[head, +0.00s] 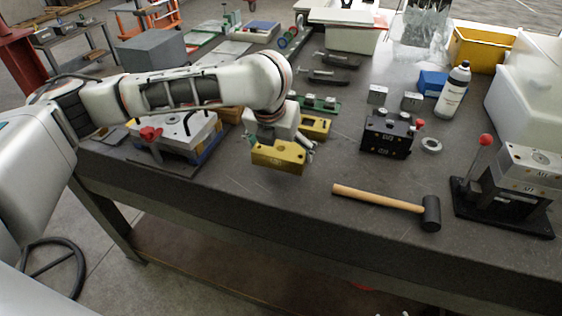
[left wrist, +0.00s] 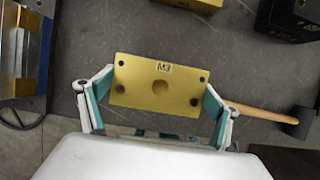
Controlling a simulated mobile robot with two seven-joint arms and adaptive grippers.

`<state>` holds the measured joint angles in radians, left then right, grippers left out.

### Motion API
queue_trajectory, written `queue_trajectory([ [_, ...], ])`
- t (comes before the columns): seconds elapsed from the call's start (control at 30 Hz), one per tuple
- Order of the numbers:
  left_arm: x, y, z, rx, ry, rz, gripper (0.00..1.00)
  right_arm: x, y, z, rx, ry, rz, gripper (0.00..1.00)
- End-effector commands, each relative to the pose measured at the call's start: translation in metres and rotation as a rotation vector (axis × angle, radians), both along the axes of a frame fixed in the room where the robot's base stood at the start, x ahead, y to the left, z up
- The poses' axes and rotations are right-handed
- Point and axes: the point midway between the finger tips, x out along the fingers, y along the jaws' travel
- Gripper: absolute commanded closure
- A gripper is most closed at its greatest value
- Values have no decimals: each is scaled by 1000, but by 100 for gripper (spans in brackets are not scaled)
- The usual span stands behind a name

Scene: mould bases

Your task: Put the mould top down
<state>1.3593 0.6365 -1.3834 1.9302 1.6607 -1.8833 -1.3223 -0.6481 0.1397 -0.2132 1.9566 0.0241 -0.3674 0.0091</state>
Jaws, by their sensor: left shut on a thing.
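The gold mould top (head: 279,157) is a flat block with holes, held in my left gripper (head: 280,145) near the front edge of the bench. In the left wrist view the gold mould top (left wrist: 159,82), marked M3, lies between the two fingers of my left gripper (left wrist: 157,92), which press on its short sides. Whether it touches the bench is hard to tell. Another gold block (head: 316,127) sits on the bench just behind it; part of it shows at the top of the left wrist view (left wrist: 198,4). My right gripper is out of view.
A mallet (head: 385,200) lies to the right on the bench (head: 310,225). A black mould block (head: 388,136) and a metal ring (head: 431,145) stand behind it. A clamp fixture (head: 172,135) is at left, a red-knobbed press (head: 510,190) at right.

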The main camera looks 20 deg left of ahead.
Motion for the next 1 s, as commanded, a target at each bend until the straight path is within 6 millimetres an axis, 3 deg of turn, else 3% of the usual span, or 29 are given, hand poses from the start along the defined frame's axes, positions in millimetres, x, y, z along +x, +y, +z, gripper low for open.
queue_trajectory([
  [0.3,0,0,-37,-1,-1,1,58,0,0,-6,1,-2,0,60],
  [0.67,0,0,-38,-1,-2,1,58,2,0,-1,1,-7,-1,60],
  [0.7,-1,0,-41,0,2,0,3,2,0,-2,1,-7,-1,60],
  [1.0,0,0,-40,0,1,0,0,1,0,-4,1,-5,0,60],
])
